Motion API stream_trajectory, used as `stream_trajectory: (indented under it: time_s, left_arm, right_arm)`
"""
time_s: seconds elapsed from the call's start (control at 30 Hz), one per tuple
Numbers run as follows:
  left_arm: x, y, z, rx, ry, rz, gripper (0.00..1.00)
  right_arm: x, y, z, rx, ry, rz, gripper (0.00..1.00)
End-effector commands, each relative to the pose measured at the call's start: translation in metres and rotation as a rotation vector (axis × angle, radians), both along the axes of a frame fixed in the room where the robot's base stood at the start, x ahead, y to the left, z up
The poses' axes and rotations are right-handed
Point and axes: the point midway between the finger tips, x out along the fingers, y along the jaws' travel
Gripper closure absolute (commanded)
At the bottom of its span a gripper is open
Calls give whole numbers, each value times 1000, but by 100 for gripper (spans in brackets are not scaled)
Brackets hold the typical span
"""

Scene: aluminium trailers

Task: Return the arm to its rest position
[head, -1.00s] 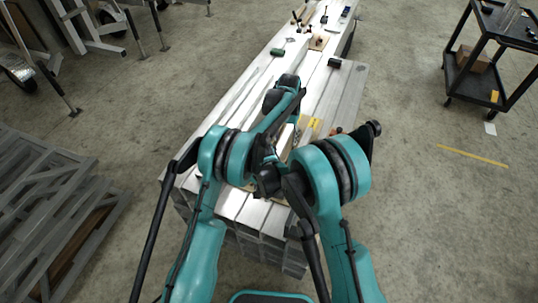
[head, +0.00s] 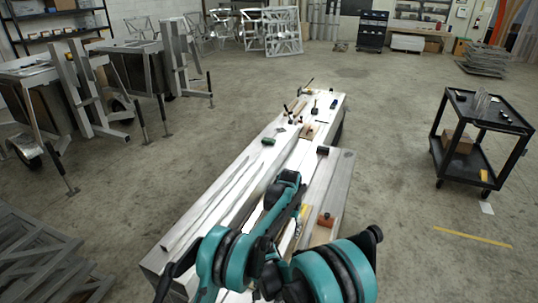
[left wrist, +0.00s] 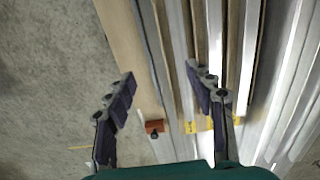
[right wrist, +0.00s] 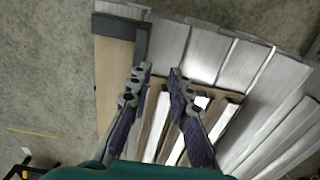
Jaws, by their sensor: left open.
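My left gripper (left wrist: 160,76) is open and empty in the left wrist view, its two dark fingers spread above the bench. My right gripper (right wrist: 160,72) is open and empty in the right wrist view, with a narrower gap between its fingertips. In the head view both teal arms fold over the near end of the long aluminium bench (head: 225,192). The left arm reaches forward over it. The arms hide much of the bench's near end, and the fingers are hard to make out there.
An orange-headed tool (head: 326,219) lies beside my left arm. Small tools, including a green-headed one (head: 268,141), lie farther along the bench. A black cart (head: 465,174) stands at right, and metal frames (head: 40,252) lie at lower left. The floor between bench and cart is clear.

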Motion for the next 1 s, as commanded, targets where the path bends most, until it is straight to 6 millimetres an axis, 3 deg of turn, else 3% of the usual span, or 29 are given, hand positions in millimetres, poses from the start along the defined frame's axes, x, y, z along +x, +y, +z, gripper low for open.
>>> stream_trajectory:
  time_s: [0.13,0.27,0.4,0.6,0.8,1.0]
  left_arm:
    - [-5,9,17,-5,-18,12,46]
    - [-21,28,54,-17,-69,39,46]
    - [-53,56,97,-34,-142,76,46]
    - [-114,94,141,-54,-247,130,46]
    - [-187,127,157,-71,-353,184,46]
    - [-264,153,145,-84,-460,234,46]
  right_arm:
    - [3,-10,14,9,-18,7,81]
    - [5,-33,48,28,-66,30,81]
    - [2,-67,90,48,-139,68,81]
    - [-18,-116,138,55,-247,122,81]
    - [-50,-162,168,40,-359,174,81]
    - [-90,-203,180,0,-468,227,81]
